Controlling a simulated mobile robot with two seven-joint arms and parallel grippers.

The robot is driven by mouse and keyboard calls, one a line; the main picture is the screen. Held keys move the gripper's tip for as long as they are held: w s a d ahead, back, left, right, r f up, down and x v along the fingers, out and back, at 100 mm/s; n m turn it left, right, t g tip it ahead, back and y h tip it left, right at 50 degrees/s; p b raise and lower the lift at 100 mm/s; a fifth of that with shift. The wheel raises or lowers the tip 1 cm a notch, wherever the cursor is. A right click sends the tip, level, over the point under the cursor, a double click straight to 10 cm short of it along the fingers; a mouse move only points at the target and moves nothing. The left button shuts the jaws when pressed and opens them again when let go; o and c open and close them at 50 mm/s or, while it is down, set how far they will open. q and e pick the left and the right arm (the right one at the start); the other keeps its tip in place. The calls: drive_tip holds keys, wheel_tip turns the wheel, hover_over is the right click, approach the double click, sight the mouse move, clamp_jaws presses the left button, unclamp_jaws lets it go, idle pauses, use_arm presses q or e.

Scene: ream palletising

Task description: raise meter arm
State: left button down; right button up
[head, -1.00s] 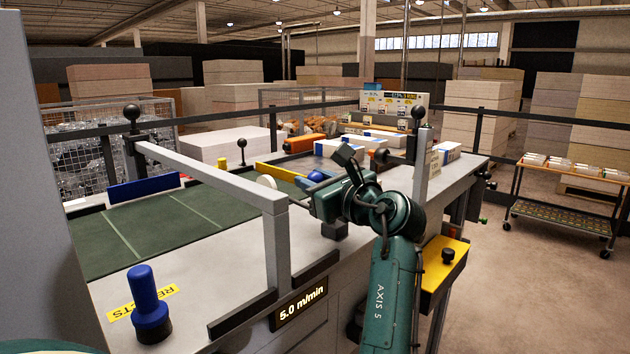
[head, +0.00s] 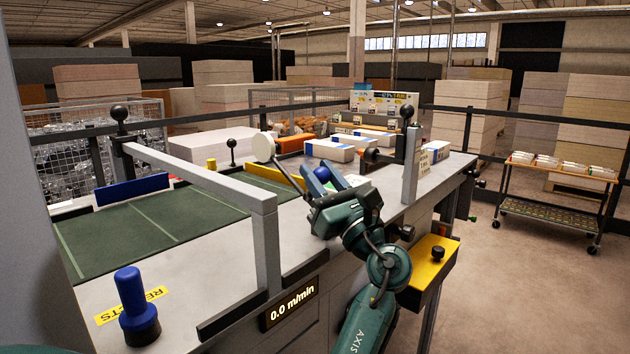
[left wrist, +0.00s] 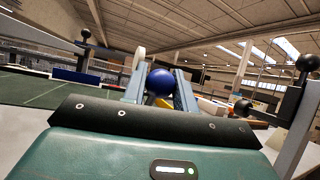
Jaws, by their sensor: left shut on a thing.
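The meter arm's pale round wheel (head: 263,147) stands above the green belt (head: 150,222) in the head view, apart from it. A blue ball knob (head: 321,174) sits near it, at my left gripper (head: 326,180). In the left wrist view the blue knob (left wrist: 160,82) is between the two blue fingers of my left gripper (left wrist: 160,92), which is shut on it. The wheel's pale edge (left wrist: 139,57) shows behind the left finger. The speed display (head: 292,303) on the table front reads 0.0 m/min. My right gripper is not in view.
A grey gantry bar (head: 200,180) crosses the belt near my left arm. A blue-handled post (head: 135,305) stands at the front left. A grey post (head: 413,165) with a black knob and a yellow box (head: 430,262) are to the right.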

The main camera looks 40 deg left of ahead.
use_arm(q)
drive_tip(key=shift+d+y, duration=0.25)
drive_tip(key=shift+y, duration=0.05)
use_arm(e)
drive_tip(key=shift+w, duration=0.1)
use_arm(q)
drive_tip(key=shift+d, duration=0.1)
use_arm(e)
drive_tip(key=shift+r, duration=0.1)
use_arm(q)
drive_tip(key=c, duration=1.1)
unclamp_jaws()
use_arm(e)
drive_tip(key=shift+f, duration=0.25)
